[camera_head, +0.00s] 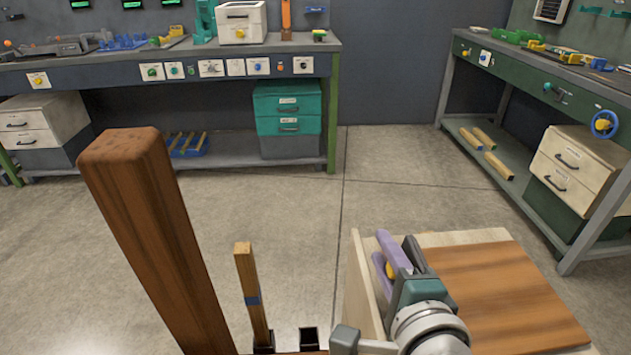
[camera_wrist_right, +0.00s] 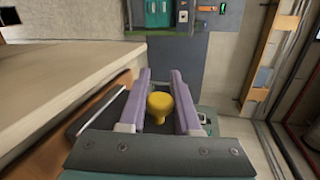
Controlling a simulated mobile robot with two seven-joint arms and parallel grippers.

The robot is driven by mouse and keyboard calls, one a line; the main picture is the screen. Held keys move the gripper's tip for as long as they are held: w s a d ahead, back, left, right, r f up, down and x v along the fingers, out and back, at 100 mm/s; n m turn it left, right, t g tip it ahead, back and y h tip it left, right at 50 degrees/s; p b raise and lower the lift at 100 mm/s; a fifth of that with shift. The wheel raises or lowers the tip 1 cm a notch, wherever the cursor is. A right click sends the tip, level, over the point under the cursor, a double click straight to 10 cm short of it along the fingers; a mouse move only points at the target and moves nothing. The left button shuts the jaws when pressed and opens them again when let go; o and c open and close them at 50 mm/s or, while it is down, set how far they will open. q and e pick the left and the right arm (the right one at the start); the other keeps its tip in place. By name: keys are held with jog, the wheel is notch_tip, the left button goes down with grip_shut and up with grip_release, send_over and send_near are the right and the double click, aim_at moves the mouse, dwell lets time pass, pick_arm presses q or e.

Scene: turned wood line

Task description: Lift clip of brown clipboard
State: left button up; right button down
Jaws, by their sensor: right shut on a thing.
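The brown clipboard (camera_head: 505,295) appears as a brown wood-grained sheet in a pale wooden surround at the lower right of the head view. A brown strip of it (camera_wrist_right: 55,150) shows at the left of the wrist view. My right gripper (camera_head: 388,256) is at its left side, its purple fingers shut on a yellow knob (camera_wrist_right: 160,103). A dark flat piece (camera_wrist_right: 98,112) lies beside the knob; it seems to be the clip, partly hidden by my gripper. I cannot tell whether it is raised. My left gripper is not in view.
A thick brown wooden post (camera_head: 150,230) stands at the left front, beside a thin stick with a blue band (camera_head: 250,285). A grey workbench (camera_head: 200,58) runs along the back, and a green one (camera_head: 540,78) stands at right. The floor between is clear.

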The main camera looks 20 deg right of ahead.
aim_at(394, 275)
dwell(0.4)
jog(key=c, duration=0.6)
grip_release()
jog(key=shift+s+a+r, duration=0.1)
jog(key=shift+s+r, duration=0.05)
jog(key=shift+s, duration=0.2)
jog(key=p+v, duration=0.1)
jog(key=v, duration=0.8)
jog(key=shift+s+p, duration=0.1)
jog(key=shift+p, duration=0.3)
jog(key=shift+a, duration=0.1)
